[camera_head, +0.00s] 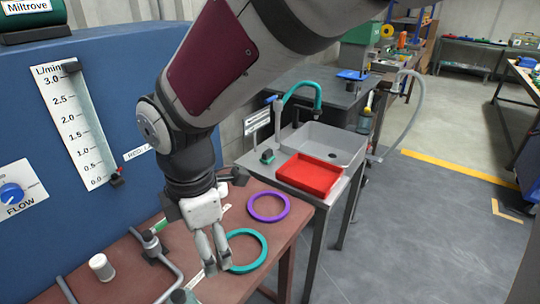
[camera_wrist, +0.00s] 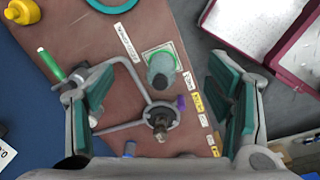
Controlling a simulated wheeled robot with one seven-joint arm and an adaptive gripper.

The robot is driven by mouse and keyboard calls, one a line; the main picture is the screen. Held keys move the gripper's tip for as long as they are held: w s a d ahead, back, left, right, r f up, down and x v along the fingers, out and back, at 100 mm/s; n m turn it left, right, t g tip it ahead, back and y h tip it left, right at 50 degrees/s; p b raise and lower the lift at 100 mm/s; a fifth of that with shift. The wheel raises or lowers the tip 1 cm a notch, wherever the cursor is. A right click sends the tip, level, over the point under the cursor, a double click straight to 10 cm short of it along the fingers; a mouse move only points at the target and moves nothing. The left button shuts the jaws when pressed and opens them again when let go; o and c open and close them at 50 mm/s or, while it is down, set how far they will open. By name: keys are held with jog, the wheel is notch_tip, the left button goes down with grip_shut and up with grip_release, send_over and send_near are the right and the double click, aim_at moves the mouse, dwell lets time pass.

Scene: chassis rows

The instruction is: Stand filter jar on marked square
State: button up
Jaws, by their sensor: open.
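In the wrist view a grey-green, jar-like cylinder (camera_wrist: 162,74) stands at a pale square outlined in green (camera_wrist: 155,54) on the brown bench. It overlaps the square's lower part; I cannot tell whether its base is fully inside, or be sure it is the filter jar. My gripper (camera_head: 217,268) is over the bench near the teal ring, fingers pointing down. In the wrist view its pads (camera_wrist: 158,82) are wide apart on either side of the cylinder, touching nothing that I can see. The square and cylinder are not clearly visible in the head view.
A bent metal pipe with a fitting (camera_wrist: 160,121) stands close to the cylinder. A teal ring (camera_head: 264,246) and purple ring (camera_head: 284,211) lie on the bench. A white cylinder (camera_head: 102,268) stands at left before the blue cabinet (camera_head: 130,80). A red tray (camera_head: 308,176) sits at the sink.

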jog(key=s+d+r+m+t, duration=0.1)
jog(key=d+r+m, duration=0.4)
jog(key=d, duration=0.4)
jog(key=s+d+r+m+t, duration=0.1)
jog(key=d+r+m, duration=0.2)
jog(key=d+m, duration=0.45)
jog(key=s+d+r+m+t, duration=0.1)
jog(key=s+d+m, duration=0.8)
jog(key=d+m, duration=0.1)
jog(key=shift+d+m, duration=0.35)
jog(key=shift+s, duration=0.1)
